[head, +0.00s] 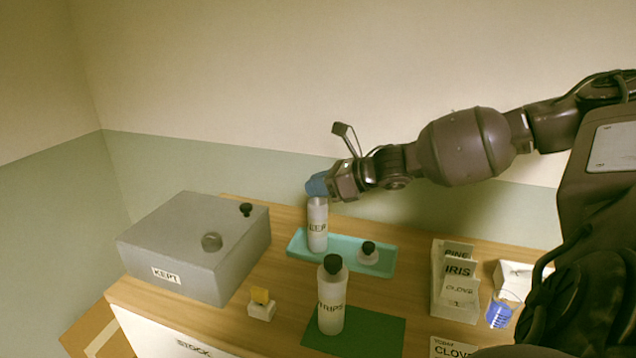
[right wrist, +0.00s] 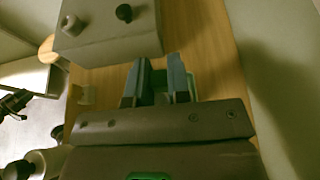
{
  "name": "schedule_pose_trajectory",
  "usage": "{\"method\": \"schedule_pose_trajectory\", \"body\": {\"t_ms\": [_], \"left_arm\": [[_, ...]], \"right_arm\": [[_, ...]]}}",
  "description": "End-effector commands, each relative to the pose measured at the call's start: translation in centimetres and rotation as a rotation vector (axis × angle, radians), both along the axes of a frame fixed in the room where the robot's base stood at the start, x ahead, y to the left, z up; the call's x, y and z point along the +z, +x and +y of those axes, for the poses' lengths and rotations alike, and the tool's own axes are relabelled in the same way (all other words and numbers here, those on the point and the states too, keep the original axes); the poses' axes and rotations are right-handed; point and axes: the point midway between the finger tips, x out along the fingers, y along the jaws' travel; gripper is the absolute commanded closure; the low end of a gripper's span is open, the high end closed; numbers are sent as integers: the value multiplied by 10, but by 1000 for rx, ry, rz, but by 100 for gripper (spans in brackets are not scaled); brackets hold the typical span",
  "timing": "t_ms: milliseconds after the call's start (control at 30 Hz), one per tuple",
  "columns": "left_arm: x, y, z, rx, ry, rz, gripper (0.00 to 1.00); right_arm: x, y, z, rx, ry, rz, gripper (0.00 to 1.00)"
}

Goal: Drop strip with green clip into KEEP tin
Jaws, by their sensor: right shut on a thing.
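The grey box (head: 190,262) labelled KEPT stands at the left of the wooden counter; I see no tin marked KEEP. A round grey knob and a small black knob are on its top. My right gripper (head: 318,186), with blue fingers, is at the top of a white bottle (head: 317,235) whose label seems to read REF. It is shut on the bottle's top, which the fingers hide. The right wrist view shows the fingers (right wrist: 160,85) with a narrow gap between them. I cannot make out a strip with a green clip. My left gripper is not in view.
The teal tray (head: 376,268) holds that bottle and a small black-capped bottle (head: 368,254). A taller bottle (head: 332,297) stands on the green mat (head: 378,336). A yellow-topped block (head: 261,305) is near the box. A card rack (head: 453,283) and blue-marked beaker (head: 498,313) are right.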

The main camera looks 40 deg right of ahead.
Motion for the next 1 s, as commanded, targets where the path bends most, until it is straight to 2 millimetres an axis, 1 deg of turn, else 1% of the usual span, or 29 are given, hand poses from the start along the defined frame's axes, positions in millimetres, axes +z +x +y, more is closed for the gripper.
{"method": "schedule_pose_trajectory", "body": {"t_ms": [33, 67, 233, 833, 933, 1000], "left_arm": [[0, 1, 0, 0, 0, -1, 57], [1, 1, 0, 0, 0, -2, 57], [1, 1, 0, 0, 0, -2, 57], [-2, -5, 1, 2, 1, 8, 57], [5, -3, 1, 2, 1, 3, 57], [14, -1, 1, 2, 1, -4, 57]], "right_arm": [[0, 0, 0, 0, 0, 0, 100], [0, 0, 0, 0, 0, 0, 79], [0, 0, 0, 0, 0, 0, 53], [1, 0, 0, 0, 0, -1, 52], [4, -2, -1, 0, 1, -3, 52], [7, -4, -2, 1, 4, -6, 52]]}}
